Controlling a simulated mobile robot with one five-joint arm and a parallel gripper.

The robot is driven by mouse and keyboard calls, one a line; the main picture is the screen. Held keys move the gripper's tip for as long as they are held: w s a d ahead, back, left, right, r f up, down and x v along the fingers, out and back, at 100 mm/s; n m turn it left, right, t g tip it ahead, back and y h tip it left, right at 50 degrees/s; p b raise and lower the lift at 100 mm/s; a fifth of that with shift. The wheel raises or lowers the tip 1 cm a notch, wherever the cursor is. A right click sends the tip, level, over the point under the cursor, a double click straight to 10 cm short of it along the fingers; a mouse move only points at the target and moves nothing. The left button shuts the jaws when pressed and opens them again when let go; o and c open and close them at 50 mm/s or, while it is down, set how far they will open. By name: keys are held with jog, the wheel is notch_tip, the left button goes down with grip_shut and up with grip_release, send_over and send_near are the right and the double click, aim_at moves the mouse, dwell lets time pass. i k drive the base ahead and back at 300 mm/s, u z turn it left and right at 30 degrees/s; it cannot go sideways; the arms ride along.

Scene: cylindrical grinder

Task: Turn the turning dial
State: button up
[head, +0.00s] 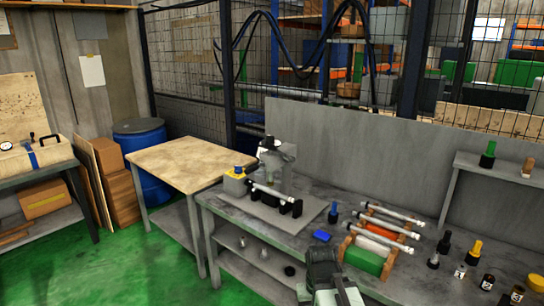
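A small grinder-like machine (275,160) stands on a grey plate at the left end of the grey workbench, with a light cylindrical bar (268,192) lying across black supports in front of it.
A grey panel (350,150) rises behind. A wooden-topped table (180,158) adjoins at left. Green floor is open at lower left.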

aim_at(238, 169)
jog(key=z, duration=2.85)
jog(key=k, duration=1.55)
jog(key=u, duration=2.45)
jog(key=i, duration=1.3)
jog(key=u, duration=0.1)
